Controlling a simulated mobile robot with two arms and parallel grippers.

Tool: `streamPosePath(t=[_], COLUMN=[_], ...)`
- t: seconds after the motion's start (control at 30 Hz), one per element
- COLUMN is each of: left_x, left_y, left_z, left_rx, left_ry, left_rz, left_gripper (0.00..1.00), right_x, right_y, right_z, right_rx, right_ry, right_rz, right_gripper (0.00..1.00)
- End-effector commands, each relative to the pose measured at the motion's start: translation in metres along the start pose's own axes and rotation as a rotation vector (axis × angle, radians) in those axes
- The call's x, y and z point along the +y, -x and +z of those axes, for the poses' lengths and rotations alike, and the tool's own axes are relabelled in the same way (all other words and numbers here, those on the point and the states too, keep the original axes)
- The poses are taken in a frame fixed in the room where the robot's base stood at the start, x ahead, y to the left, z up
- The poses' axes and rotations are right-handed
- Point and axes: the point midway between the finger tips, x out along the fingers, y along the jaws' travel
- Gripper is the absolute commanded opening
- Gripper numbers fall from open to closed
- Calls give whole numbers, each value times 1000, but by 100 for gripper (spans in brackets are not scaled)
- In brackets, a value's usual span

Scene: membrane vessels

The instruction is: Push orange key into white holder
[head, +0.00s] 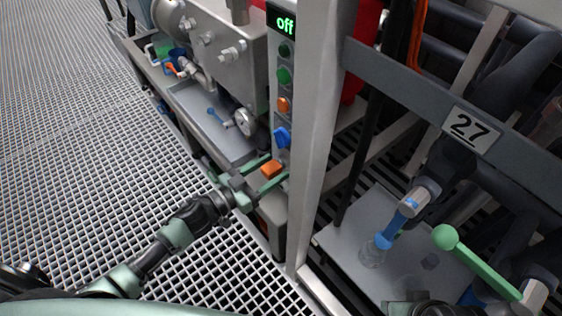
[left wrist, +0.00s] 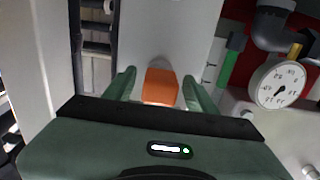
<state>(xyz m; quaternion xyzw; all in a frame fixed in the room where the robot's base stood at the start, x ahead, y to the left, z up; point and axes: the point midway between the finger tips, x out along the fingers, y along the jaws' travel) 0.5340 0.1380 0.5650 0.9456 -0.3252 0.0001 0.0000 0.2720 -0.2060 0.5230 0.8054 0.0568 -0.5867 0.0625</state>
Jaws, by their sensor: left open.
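An orange key (head: 271,169) is at the low end of the grey control panel. My left gripper (head: 275,167) reaches in from the left with its two green fingers open, one on each side of the key. In the left wrist view the orange key (left wrist: 160,87) sits between the spread fingers, with gaps visible on both sides. A pale rounded piece, probably the white holder (left wrist: 160,63), shows just behind the key and is mostly hidden by it. I cannot tell how deep the key sits in it. My right gripper is not in view.
The control panel carries an "off" display (head: 285,24), green buttons (head: 284,75), an orange button (head: 284,104) and a blue knob (head: 282,137). A metal post (head: 320,120) stands right beside the panel. A pressure gauge (left wrist: 279,84) is to the right.

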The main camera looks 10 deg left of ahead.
Motion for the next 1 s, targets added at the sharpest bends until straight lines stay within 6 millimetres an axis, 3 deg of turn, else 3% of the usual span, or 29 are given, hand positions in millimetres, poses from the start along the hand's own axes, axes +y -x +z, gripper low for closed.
streamPosePath(t=[0.07,0.27,0.3,1.0], left_x=[0,0,0,0], left_y=[0,0,0,20], left_z=[0,0,0,-1], left_rx=[0,0,0,1], left_ry=[0,0,0,1], left_rz=[0,0,0,0], left_gripper=[56,4,0,0], right_x=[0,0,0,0], right_y=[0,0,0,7], right_z=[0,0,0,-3], right_rx=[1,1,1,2], right_ry=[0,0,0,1], right_rz=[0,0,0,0], right_gripper=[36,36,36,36])
